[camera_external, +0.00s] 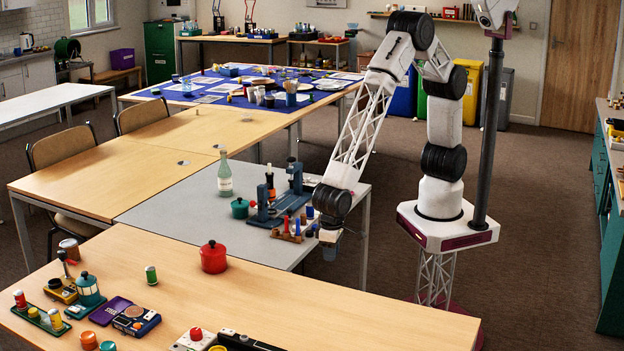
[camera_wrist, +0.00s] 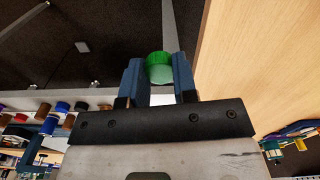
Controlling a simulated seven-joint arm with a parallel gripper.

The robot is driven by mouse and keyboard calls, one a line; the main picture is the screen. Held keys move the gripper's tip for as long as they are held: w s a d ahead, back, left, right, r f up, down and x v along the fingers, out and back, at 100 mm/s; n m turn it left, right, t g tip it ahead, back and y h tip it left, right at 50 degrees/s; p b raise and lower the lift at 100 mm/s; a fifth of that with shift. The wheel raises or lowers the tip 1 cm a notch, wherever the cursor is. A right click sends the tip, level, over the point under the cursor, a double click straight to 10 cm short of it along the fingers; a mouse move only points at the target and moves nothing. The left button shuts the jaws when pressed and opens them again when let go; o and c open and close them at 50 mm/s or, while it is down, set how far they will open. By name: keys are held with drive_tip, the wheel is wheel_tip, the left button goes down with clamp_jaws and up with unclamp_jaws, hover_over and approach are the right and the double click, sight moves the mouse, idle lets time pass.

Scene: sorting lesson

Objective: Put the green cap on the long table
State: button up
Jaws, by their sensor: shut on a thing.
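The green cap (camera_wrist: 159,68) sits between the two blue fingers of my gripper (camera_wrist: 159,82) in the wrist view. The fingers are shut on its sides. In the external view my gripper (camera_external: 330,250) points down near the right corner of the grey table, and I cannot make out the cap there. Wooden tables stand in front (camera_external: 250,310) and behind (camera_external: 130,165) the grey table; I cannot tell which one is called the long table. Dark floor shows beyond the cap in the wrist view.
On the grey table (camera_external: 175,205) stand a blue press (camera_external: 290,190), a bottle (camera_external: 225,180), a green pot (camera_external: 240,208) and a rack of coloured caps (camera_external: 287,235). A red pot (camera_external: 213,257) stands on the front table, whose right part is largely clear.

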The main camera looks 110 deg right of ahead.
drive_tip(key=shift+a, duration=0.8)
drive_tip(key=shift+w, duration=0.15)
hover_over(298, 296)
drive_tip(key=shift+s+d+f, duration=0.1)
drive_tip(key=shift+s+f, duration=0.25)
drive_tip(key=shift+f, duration=0.4)
drive_tip(key=shift+w+a+f, duration=0.1)
drive_tip(key=shift+w+a, duration=0.1)
drive_tip(key=shift+w, duration=0.15)
drive_tip(key=shift+f, duration=1.7)
drive_tip(key=shift+f, duration=0.1)
